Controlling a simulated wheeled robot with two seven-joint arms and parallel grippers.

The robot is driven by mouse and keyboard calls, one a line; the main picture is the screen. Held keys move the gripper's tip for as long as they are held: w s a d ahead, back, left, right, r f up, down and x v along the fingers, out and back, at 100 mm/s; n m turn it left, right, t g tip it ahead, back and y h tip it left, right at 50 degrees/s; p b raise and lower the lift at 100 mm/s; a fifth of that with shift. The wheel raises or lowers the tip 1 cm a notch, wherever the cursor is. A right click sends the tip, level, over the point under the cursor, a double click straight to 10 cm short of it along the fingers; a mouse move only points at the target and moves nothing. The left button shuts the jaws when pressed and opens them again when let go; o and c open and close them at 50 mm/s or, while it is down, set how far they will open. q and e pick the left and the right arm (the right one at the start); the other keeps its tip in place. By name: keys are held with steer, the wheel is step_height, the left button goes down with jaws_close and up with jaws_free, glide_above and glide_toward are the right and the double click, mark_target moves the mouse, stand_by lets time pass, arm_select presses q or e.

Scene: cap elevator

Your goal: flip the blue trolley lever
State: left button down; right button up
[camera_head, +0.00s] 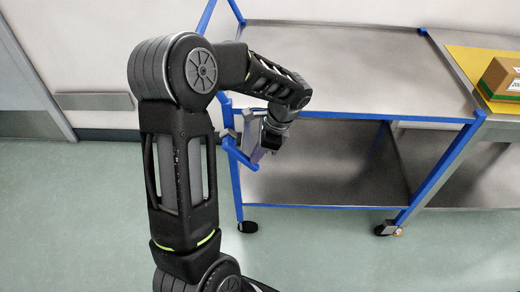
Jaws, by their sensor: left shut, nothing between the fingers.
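The trolley (340,60) has a blue tube frame, a grey metal top and a lower shelf (310,175). A short blue lever (240,160) juts out near its front left post, just under the top. My left arm reaches across from the left, and its gripper (250,138) is at the lever, pointing down and to the left. The gripper is shut with nothing held. The fingers overlap the lever in view; whether they touch it I cannot tell. The arm hides part of the trolley's left side. My right gripper is out of view.
A cardboard box (502,77) sits on a yellow mat (468,62) on a surface at the right of the trolley. Black castors (247,227) stand on the green floor (330,255). A grey wall (90,40) and door are behind. The trolley top is empty.

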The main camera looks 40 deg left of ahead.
mark_target(248, 167)
arm_select(q)
steer(key=shift+x, duration=0.75)
steer(key=shift+s+a+f+g+y, duration=0.15)
steer(key=shift+f+g+y, duration=0.15)
steer(key=shift+g+y, duration=0.15)
steer(key=shift+s+a+f, duration=0.1)
steer(key=shift+a+f, duration=0.05)
steer(key=shift+f, duration=0.05)
steer(key=shift+s+a+f, duration=0.4)
steer(key=shift+a+f, duration=0.1)
steer(key=shift+f, duration=0.1)
